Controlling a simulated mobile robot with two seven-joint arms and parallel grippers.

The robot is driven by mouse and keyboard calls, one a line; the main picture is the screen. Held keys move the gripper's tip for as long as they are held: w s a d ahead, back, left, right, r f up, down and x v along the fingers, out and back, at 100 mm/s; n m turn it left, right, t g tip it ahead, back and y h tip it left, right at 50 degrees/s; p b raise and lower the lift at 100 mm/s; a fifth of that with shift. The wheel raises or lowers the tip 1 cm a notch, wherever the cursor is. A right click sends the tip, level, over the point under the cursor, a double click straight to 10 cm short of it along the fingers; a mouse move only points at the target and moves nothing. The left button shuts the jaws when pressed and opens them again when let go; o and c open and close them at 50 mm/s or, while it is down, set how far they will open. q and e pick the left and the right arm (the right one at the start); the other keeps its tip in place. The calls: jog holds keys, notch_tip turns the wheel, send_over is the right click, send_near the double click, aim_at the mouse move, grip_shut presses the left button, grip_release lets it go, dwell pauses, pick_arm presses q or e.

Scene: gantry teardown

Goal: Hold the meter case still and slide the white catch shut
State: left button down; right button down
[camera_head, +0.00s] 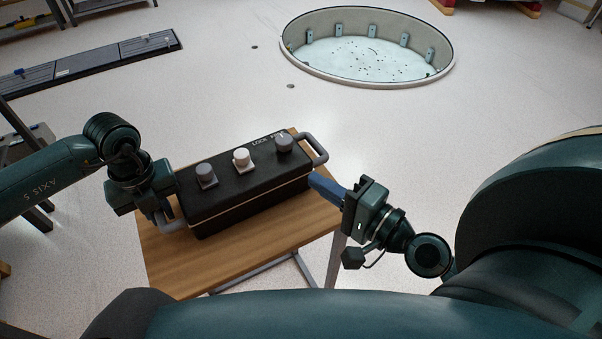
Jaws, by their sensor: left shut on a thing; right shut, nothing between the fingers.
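The meter case (250,193) is a long black box on a small wooden table, with a grey handle at each end. On its top are three knobs on square bases. The middle one is the white catch (241,157); the other two are dark grey. White lettering, partly hidden, shows along the far edge. My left gripper (170,218) is at the case's left end, shut on the left handle (161,212), which it partly hides. My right gripper (318,182) is shut and empty, its blue fingers close to the case's right end. I cannot tell whether they touch it.
The wooden table (185,268) has bare top in front of the case. The right handle (318,148) sticks out at the far right corner. A round pit (365,75) with a raised rim is in the floor behind. A dark floor channel (90,68) lies at upper left.

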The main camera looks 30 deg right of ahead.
jog(key=shift+s+d, duration=0.2)
jog(key=shift+s, duration=0.3)
